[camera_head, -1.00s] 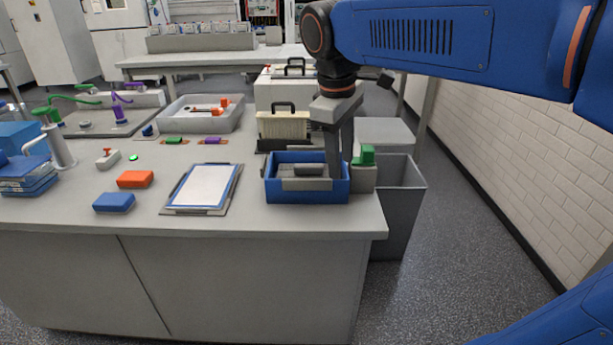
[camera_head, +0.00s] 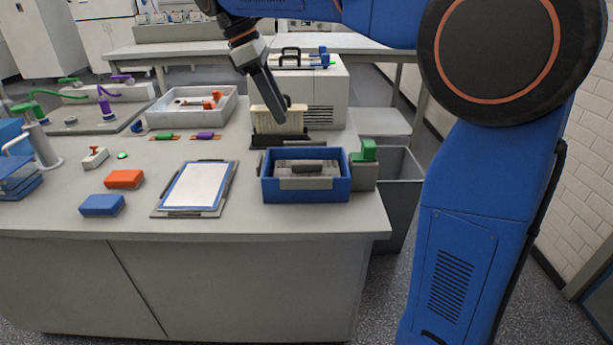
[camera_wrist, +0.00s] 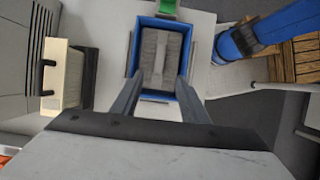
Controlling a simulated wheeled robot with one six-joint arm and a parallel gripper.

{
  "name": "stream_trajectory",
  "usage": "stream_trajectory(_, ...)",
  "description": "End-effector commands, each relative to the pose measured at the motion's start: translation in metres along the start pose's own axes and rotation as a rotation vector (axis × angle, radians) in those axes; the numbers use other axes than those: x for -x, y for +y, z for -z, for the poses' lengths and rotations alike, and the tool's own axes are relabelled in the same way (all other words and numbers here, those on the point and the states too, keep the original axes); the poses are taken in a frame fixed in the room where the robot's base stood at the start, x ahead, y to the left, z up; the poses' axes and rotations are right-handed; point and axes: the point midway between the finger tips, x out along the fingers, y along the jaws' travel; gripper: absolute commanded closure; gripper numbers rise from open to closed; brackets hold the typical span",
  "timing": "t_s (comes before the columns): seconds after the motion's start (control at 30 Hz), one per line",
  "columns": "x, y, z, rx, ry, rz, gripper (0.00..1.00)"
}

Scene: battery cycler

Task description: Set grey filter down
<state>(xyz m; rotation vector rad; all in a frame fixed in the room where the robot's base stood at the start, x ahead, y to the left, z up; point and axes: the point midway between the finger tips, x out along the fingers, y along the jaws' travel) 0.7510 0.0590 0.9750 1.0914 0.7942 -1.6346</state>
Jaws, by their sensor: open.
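The grey filter (camera_head: 306,166) lies in a blue bin (camera_head: 268,187) at the right end of the bench. In the wrist view, the grey filter (camera_wrist: 160,58) is a ribbed grey block inside the blue bin (camera_wrist: 137,48). My gripper (camera_head: 280,119) is raised above the bench, up and to the left of the bin in the head view. In the wrist view, my gripper (camera_wrist: 158,82) has its two fingers spread apart with nothing between them. The filter is apart from the fingers.
A cream block with a black handle (camera_head: 272,121) stands behind the bin. A green block on a grey holder (camera_head: 363,150) is right of the bin. A clipboard (camera_head: 197,187), an orange block (camera_head: 124,179) and a blue block (camera_head: 102,205) lie to the left. A grey waste bin (camera_head: 399,185) stands beyond the bench edge.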

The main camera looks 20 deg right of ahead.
Motion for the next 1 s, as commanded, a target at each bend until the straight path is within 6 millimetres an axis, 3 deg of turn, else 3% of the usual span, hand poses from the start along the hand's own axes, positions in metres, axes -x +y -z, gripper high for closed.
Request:
stream_trajectory(0.4,-0.074,-0.001,-0.001,-0.002,-0.001,0.002,0.59)
stream_trajectory(0.77,-0.102,0.0,-0.001,-0.002,-0.001,0.001,0.59)
stream_trajectory(1.0,-0.134,0.0,-0.003,-0.002,-0.002,0.002,0.59)
